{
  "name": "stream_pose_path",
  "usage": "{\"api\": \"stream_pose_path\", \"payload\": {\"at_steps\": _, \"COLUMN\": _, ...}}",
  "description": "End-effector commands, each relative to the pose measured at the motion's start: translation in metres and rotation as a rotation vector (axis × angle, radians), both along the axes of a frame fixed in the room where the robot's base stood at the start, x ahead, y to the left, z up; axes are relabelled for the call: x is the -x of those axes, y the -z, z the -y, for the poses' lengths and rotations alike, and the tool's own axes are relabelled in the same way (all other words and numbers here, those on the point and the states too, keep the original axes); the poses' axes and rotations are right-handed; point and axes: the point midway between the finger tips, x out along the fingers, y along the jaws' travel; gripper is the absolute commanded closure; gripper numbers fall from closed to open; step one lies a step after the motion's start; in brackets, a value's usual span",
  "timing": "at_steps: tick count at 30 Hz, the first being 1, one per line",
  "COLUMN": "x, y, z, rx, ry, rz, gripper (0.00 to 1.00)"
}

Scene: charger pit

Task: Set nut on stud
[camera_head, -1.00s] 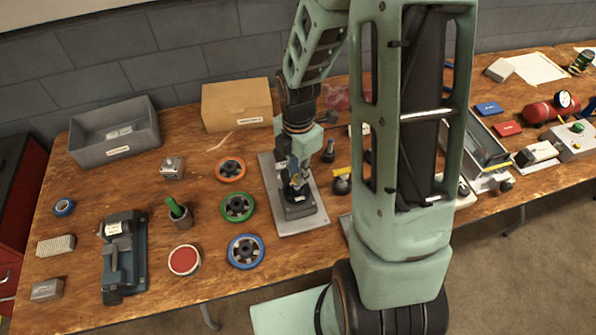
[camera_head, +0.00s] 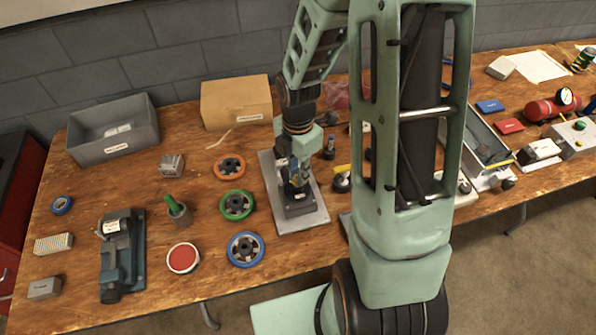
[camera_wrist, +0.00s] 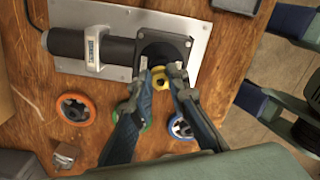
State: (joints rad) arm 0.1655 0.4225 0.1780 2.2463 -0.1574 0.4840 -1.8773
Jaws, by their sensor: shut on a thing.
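My gripper (camera_wrist: 161,77) points down over a black block on a grey metal plate. In the wrist view its two fingers close on a small yellow nut (camera_wrist: 158,72) with a dark hole in it. The nut is over or against the round face of the block (camera_wrist: 185,50). I cannot tell whether it touches a stud; the stud itself is hidden. In the head view my gripper (camera_head: 297,182) stands over the block (camera_head: 299,206) on the plate (camera_head: 308,222), and the nut is too small to make out.
Orange (camera_head: 229,167), green (camera_head: 236,205) and blue (camera_head: 245,250) wheels lie left of the plate. A grey bin (camera_head: 112,131) and cardboard box (camera_head: 236,102) stand at the back. My arm hides part of the bench.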

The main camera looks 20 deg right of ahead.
Motion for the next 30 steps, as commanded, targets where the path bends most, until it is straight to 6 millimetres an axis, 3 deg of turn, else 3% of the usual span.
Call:
{"api": "stream_pose_path", "payload": {"at_steps": 17, "x": 0.0, "y": 0.014, "z": 0.0, "rx": 0.0, "ry": 0.0, "rz": 0.0, "gripper": 1.0}}
{"api": "stream_pose_path", "payload": {"at_steps": 18, "x": 0.0, "y": 0.013, "z": 0.0, "rx": 0.0, "ry": 0.0, "rz": 0.0, "gripper": 0.83}}
{"api": "stream_pose_path", "payload": {"at_steps": 23, "x": 0.0, "y": 0.013, "z": 0.0, "rx": 0.0, "ry": 0.0, "rz": 0.0, "gripper": 0.65}}
{"api": "stream_pose_path", "payload": {"at_steps": 30, "x": 0.0, "y": 0.012, "z": 0.0, "rx": 0.0, "ry": 0.0, "rz": 0.0, "gripper": 0.65}}
